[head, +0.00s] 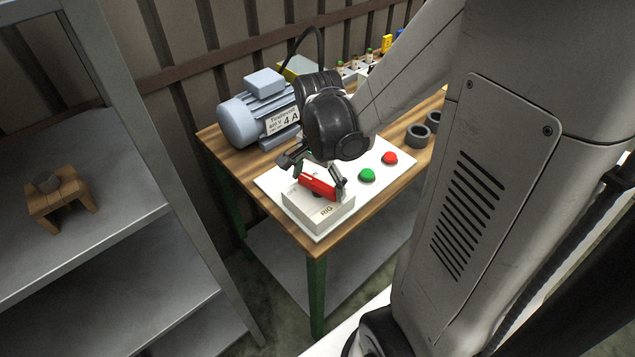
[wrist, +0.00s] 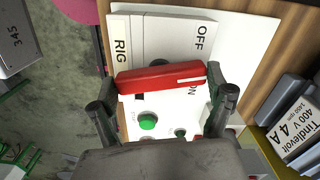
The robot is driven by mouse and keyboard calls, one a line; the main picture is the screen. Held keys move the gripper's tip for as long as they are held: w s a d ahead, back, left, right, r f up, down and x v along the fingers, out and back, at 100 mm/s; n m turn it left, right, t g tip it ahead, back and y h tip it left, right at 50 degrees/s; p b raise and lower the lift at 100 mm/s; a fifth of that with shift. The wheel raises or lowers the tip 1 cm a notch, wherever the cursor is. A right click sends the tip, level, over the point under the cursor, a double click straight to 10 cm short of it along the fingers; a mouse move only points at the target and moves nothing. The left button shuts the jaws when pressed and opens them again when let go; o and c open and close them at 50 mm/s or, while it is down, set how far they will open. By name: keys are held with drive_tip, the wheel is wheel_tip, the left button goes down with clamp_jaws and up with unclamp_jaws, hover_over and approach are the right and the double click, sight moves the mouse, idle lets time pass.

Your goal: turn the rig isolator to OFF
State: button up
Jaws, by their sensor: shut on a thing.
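The rig isolator (head: 320,213) is a pale box marked RIG at the near corner of a white panel on the wooden bench. Its red handle (head: 318,187) lies across the top. In the wrist view, the handle (wrist: 160,77) runs roughly level, with its white mark at the right end, close to the partly covered ON label (wrist: 193,88). The OFF label (wrist: 201,38) is clear of the handle. My gripper (head: 321,182) reaches down from above and is shut on the handle, one finger at each end, as the wrist view (wrist: 163,88) also shows.
A green button (head: 367,175) and a red button (head: 390,158) sit beside the isolator on the panel (head: 275,181). A blue-grey motor (head: 240,122) stands behind, and dark rings (head: 418,135) lie to the right. A grey shelf (head: 110,235) stands at the left.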

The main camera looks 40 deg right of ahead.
drive_tip(key=n+b, duration=0.1)
drive_tip(key=n, duration=0.3)
drive_tip(key=shift+n+b, duration=0.3)
drive_tip(key=n+b, duration=0.1)
drive_tip(key=n, duration=0.2)
drive_tip(key=shift+s+n, duration=0.1)
drive_tip(key=shift+n, duration=0.3)
drive_tip(key=n, duration=0.3)
drive_tip(key=shift+b, duration=0.4)
drive_tip(key=shift+n+b, duration=0.3)
drive_tip(key=shift+n, duration=1.7)
drive_tip(key=o, duration=1)
drive_tip(key=shift+o, duration=0.2)
drive_tip(key=shift+r, duration=0.15)
